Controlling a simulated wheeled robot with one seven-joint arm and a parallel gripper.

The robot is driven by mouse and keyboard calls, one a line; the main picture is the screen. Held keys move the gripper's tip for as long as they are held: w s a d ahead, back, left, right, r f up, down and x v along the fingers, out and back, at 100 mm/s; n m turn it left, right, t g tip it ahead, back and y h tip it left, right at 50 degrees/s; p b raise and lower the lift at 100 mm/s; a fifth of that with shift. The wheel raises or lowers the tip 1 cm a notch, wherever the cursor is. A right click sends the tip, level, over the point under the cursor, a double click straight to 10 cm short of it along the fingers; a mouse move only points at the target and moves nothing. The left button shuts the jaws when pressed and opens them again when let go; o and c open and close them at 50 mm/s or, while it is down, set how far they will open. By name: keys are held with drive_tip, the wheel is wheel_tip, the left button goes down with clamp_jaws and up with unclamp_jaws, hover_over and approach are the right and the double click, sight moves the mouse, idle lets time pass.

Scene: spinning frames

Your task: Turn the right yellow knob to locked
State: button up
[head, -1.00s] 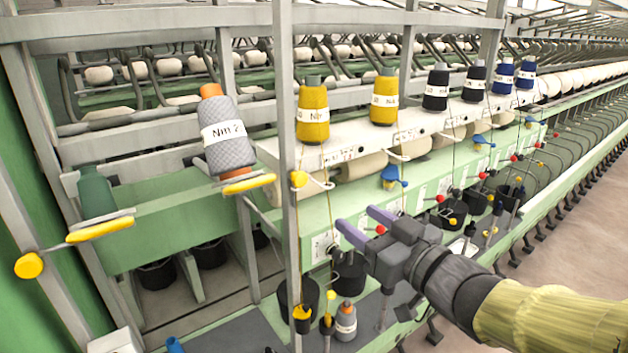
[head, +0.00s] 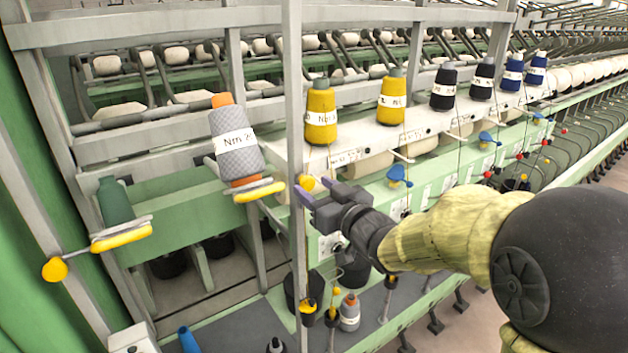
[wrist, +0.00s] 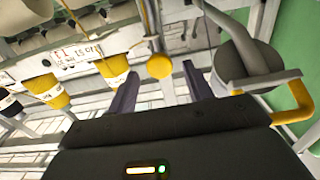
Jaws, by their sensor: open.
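The right yellow knob (head: 307,183) is a small round knob on the grey upright post in the middle of the head view. My gripper's fingers partly cover it there. In the wrist view the yellow knob (wrist: 159,66) shows between and a little beyond the two fingertips. My gripper (head: 317,190) is open and empty, with its purple-grey fingers pointing at the knob. It also shows in the wrist view (wrist: 160,82). I cannot tell whether either finger touches the knob. Another round yellow knob (head: 55,269) sits on the left post.
A yellow handle (head: 259,191) under the grey-wrapped cone (head: 236,140) is close left of my gripper. Another yellow handle (head: 121,237) is under the green cone (head: 115,201). Yellow yarn cones (head: 320,112) stand on the white rail behind. The grey post runs right beside my fingers.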

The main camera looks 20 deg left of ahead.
drive_tip(key=shift+w+a, duration=0.35)
drive_tip(key=shift+a, duration=0.1)
drive_tip(key=c, duration=0.9)
drive_tip(key=shift+c, duration=0.2)
